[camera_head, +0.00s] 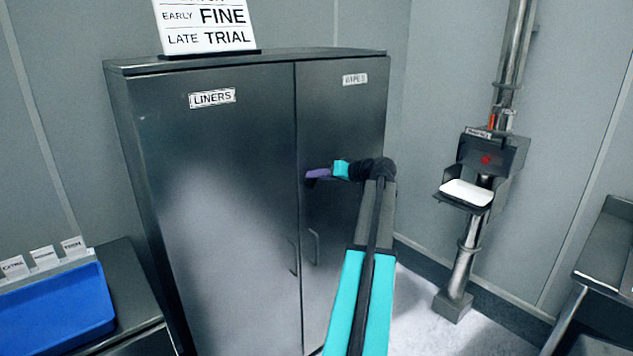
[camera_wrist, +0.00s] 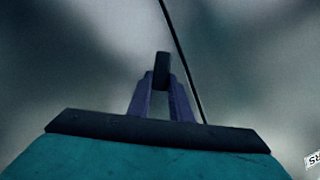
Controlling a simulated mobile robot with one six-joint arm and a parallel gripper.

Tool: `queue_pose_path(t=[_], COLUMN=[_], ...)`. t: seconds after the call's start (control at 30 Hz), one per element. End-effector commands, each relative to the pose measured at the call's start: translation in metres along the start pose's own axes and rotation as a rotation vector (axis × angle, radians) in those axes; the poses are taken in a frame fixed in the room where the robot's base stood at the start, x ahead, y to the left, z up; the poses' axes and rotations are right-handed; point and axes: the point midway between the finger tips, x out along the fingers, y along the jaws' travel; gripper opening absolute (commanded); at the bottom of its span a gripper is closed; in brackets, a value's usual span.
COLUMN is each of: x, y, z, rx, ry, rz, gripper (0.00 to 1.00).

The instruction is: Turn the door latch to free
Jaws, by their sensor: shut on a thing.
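A dark metal cabinet has two shut doors, a left one labelled LINERS (camera_head: 213,200) and a right one labelled WIPES (camera_head: 345,110). My gripper (camera_head: 312,173) reaches the door front near the seam between them, at mid-height. In the wrist view its purple fingers (camera_wrist: 162,98) are closed on a small dark block, the door latch (camera_wrist: 162,68). The latch stands upright in that picture, beside the slanting dark seam. In the head view the latch is hidden at my fingers. Whether it is at locked or free cannot be told.
Two bar handles (camera_head: 293,256) (camera_head: 313,246) sit lower on the doors. A sign (camera_head: 205,25) stands on the cabinet top. A blue tray (camera_head: 55,310) lies on the left counter. A steel post with a small device (camera_head: 487,158) stands at the right.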

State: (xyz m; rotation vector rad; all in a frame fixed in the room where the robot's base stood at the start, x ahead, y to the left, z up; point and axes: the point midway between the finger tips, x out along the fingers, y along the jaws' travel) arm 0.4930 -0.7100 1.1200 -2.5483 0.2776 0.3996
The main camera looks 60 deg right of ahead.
Motion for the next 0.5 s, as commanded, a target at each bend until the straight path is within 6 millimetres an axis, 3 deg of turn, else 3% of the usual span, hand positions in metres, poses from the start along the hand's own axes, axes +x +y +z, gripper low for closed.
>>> queue_pose_path(t=[0.5], x=[0.0026], y=[0.0117], z=[0.0021], rx=[0.457], ry=[0.002], rz=[-0.192], gripper=[0.00])
